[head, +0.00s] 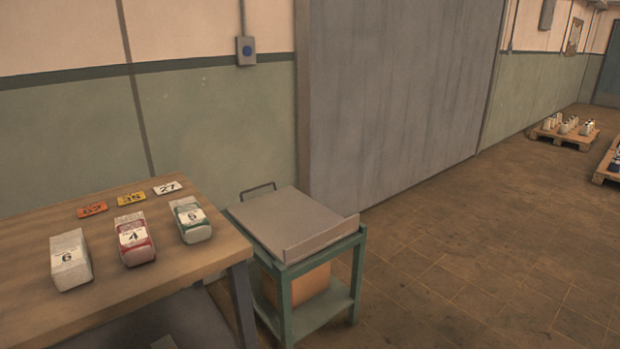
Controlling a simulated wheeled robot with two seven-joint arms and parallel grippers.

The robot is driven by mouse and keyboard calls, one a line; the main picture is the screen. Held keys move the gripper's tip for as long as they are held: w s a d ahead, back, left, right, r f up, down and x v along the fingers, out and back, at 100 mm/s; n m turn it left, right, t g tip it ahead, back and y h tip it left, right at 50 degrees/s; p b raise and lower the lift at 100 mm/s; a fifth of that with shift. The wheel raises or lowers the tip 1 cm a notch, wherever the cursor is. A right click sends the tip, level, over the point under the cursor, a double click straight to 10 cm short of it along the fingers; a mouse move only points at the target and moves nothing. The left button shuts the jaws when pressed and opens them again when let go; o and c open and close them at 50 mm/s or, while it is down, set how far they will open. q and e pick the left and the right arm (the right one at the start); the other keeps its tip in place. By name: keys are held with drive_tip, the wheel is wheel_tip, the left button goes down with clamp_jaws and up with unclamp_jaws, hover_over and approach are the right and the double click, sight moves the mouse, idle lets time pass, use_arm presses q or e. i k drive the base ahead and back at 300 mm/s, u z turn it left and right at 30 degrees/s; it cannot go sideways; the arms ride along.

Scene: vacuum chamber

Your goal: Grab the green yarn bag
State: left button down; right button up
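A white bag with green bands (191,220) lies on the wooden table (30,234) near its right edge. Its label seems to bear a 6. A white bag with red bands (135,239), labelled 4, lies to its left. A plain white-grey bag (70,260), labelled 6, lies further left. The three bags are apart from each other. Neither of my grippers shows in the head view.
Three number cards lie behind the bags: red (92,209), yellow (131,198) and white (167,187). A green-framed cart (358,262) with a grey top stands right of the table. Pallets (566,139) stand far right. The floor between is clear.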

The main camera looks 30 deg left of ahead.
sight(192, 226)
drive_tip(key=u, duration=1.1)
drive_tip(key=i, duration=1)
drive_tip(key=u, duration=0.85)
